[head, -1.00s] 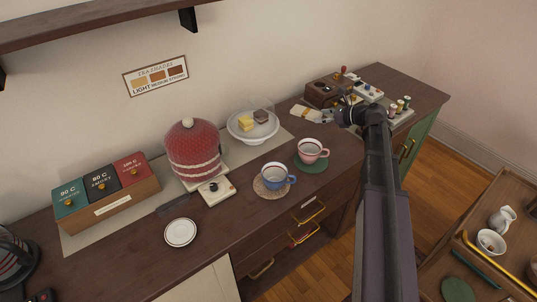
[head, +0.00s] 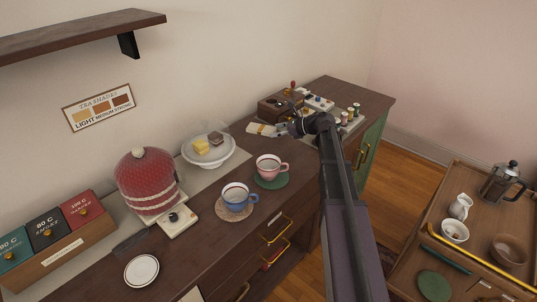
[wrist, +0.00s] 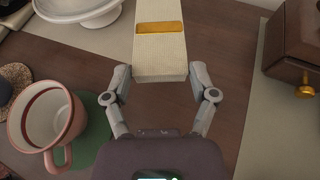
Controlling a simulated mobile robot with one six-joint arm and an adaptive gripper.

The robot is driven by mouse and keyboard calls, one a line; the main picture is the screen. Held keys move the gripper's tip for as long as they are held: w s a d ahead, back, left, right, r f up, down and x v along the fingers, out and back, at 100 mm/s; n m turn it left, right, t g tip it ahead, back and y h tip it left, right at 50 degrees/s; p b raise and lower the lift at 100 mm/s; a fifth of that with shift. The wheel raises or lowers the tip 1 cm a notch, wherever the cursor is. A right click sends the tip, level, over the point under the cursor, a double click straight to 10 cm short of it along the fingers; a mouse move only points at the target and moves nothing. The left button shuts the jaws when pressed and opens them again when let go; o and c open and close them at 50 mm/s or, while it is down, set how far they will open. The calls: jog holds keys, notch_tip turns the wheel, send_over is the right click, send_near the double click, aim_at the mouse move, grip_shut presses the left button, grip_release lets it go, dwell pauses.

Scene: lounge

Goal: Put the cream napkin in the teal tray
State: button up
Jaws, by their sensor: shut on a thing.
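The cream napkin (head: 262,129) is folded flat with a gold band, at the back of the dark wooden counter. In the wrist view the napkin (wrist: 160,55) lies between the fingertips and points away from me. My gripper (wrist: 162,82) is shut on its near end. In the head view my gripper (head: 283,130) is at the napkin's right end, low over the counter. No teal tray shows clearly. A narrow teal strip (head: 448,255) shows on the wooden cart at the lower right; I cannot tell whether it is the tray.
Near the napkin are a wooden grinder box (head: 281,107), a cake stand (head: 209,157) and a pink cup (head: 268,167) on a green coaster. A blue cup (head: 237,197) stands nearer. The cart (head: 480,207) holds a jug, bowls and a French press.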

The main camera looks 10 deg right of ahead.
jog(key=shift+f+b, duration=1.9)
jog(key=shift+f, duration=0.4)
jog(key=shift+f, duration=0.1)
jog(key=shift+f+b, duration=1.8)
jog(key=shift+b, duration=0.1)
jog(key=shift+f, duration=0.15)
jog(key=o, duration=0.9)
